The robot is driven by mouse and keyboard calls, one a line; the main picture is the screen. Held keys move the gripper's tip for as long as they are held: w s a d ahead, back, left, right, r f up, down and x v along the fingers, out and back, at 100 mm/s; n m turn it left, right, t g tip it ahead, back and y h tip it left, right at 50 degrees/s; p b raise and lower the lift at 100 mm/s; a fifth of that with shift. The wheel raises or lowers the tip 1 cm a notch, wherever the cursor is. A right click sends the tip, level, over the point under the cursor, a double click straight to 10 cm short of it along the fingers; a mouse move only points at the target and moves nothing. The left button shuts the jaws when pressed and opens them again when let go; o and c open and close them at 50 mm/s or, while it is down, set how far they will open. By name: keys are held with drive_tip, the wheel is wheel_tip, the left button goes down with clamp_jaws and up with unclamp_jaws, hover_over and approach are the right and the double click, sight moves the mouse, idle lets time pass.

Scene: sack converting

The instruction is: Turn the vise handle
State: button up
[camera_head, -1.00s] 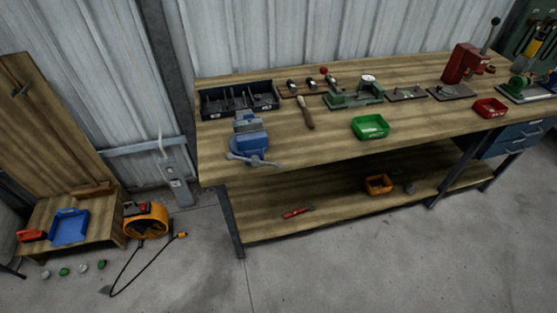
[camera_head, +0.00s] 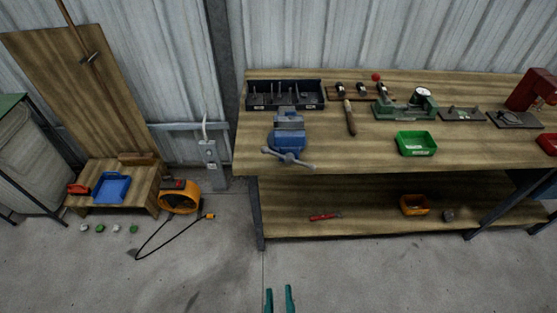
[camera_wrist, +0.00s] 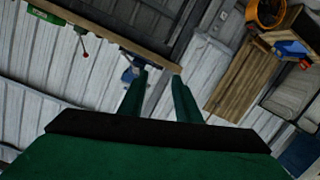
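The blue vise (camera_head: 288,138) sits at the left front of the wooden workbench. Its grey handle (camera_head: 288,157) is at the front of the vise, near the bench edge. My gripper (camera_head: 280,298) shows at the bottom of the head view as two green fingers with a gap between them. It is over the floor, well short of the bench, and touches nothing. In the wrist view my gripper (camera_wrist: 160,76) has its fingers apart and empty. The vise (camera_wrist: 130,74) shows small and far off beyond the left finger, partly hidden.
The bench (camera_head: 350,158) holds a black tool rack (camera_head: 286,103), a green bin (camera_head: 415,144) and a green fixture (camera_head: 405,110). The floor before the bench is clear.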

drive_tip(key=w+r+n+t, duration=0.15)
drive_tip(key=w+n, duration=0.25)
drive_tip(key=w, duration=0.9)
drive_tip(key=n, duration=0.4)
approach(275, 156)
drive_tip(key=shift+t, duration=0.25)
drive_tip(key=w, duration=0.8)
drive_tip(key=shift+a+f, duration=0.1)
clamp_jaws()
